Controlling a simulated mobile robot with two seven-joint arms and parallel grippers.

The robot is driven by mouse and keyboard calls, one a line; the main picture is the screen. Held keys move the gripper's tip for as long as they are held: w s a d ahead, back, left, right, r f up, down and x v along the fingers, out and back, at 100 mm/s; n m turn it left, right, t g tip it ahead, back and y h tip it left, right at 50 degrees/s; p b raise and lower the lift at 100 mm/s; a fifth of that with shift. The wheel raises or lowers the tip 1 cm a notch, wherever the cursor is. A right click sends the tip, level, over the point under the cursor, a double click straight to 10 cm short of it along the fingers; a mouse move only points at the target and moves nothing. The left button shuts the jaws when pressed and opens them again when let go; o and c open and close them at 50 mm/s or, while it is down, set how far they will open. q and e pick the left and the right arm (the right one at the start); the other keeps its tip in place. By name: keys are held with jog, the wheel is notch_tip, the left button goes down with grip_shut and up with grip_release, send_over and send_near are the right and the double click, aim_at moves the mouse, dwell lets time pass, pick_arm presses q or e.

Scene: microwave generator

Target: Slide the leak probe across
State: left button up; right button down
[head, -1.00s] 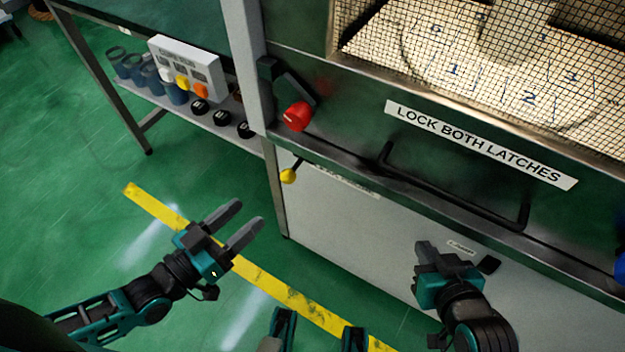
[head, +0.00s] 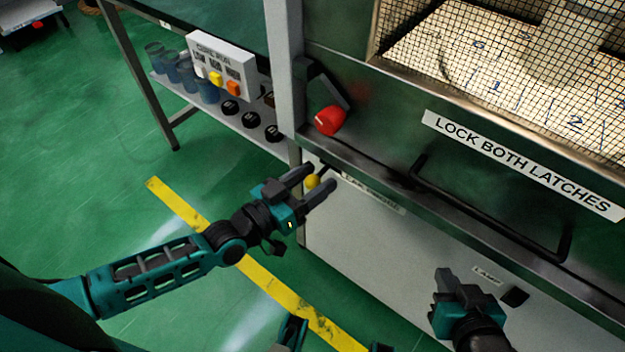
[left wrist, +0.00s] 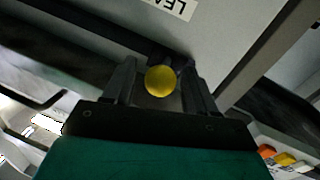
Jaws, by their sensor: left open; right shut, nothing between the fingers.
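The leak probe's yellow ball knob (head: 312,181) sits on a dark stem under the cabinet's front ledge, by a label strip (head: 374,194). My left gripper (head: 314,178) is open, with its fingers on either side of the knob in the head view. In the left wrist view the yellow knob (left wrist: 160,81) shows between the two open fingers, with a label starting "LEA" (left wrist: 172,5) beyond it. I cannot tell whether a finger touches the knob. My right gripper (head: 444,277) is shut and empty, in front of the white lower panel near a "LAMP" label.
A red latch handle (head: 329,120) is just above the left gripper. A black bar handle (head: 480,215) runs below the "LOCK BOTH LATCHES" sign (head: 520,163). A control box (head: 220,67) with yellow and orange buttons stands at left. Green floor with a yellow stripe (head: 270,285) is open.

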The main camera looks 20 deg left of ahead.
pick_arm(q)
grip_shut()
dwell(0.6)
